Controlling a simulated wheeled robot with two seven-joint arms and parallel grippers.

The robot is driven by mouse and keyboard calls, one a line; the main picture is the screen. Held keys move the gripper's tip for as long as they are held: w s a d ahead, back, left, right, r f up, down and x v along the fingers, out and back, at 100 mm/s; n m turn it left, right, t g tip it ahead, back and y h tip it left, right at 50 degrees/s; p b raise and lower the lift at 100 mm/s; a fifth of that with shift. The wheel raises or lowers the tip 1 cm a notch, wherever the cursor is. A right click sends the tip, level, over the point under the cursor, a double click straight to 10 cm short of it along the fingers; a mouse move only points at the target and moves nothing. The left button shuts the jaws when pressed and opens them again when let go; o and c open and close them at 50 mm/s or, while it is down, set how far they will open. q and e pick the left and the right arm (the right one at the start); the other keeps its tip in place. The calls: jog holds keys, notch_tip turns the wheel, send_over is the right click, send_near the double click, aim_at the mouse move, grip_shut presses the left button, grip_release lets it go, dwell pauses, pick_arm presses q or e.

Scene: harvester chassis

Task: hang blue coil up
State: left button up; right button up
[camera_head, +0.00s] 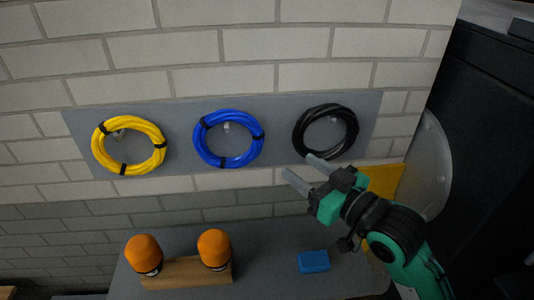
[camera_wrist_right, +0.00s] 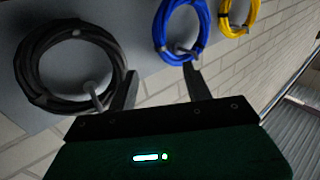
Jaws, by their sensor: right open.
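The blue coil (camera_head: 200,146) hangs on a peg (camera_head: 227,127) in the middle of the grey wall board (camera_head: 270,112). In the right wrist view the blue coil (camera_wrist_right: 163,35) is at the top, also around its peg. My right gripper (camera_head: 300,167) is open and empty, in front of the board's lower edge, just below the black coil (camera_head: 300,131). In the right wrist view its two fingers (camera_wrist_right: 160,88) stand apart, with the black coil (camera_wrist_right: 30,75) to the left. My left gripper is not in view.
A yellow coil (camera_head: 98,145) hangs on the board's left peg. Below, a grey table (camera_head: 265,240) carries a wooden block (camera_head: 187,272) with two orange-topped things (camera_head: 145,254) and a small blue box (camera_head: 313,261). A dark machine (camera_head: 480,130) stands at the right.

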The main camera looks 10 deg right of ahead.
aim_at(262, 139)
pick_arm(q)
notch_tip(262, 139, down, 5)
jog(key=b, duration=0.5)
pick_arm(e)
jog(key=p+x, duration=0.5)
jog(key=x, duration=0.6)
jog(key=shift+a+r, duration=0.15)
jog(key=shift+w+a, duration=0.25)
jog(key=shift+w, duration=0.15)
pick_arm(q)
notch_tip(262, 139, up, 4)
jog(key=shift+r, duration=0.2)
pick_arm(e)
grip_shut()
pick_arm(q)
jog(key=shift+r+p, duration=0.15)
jog(key=shift+p, duration=0.15)
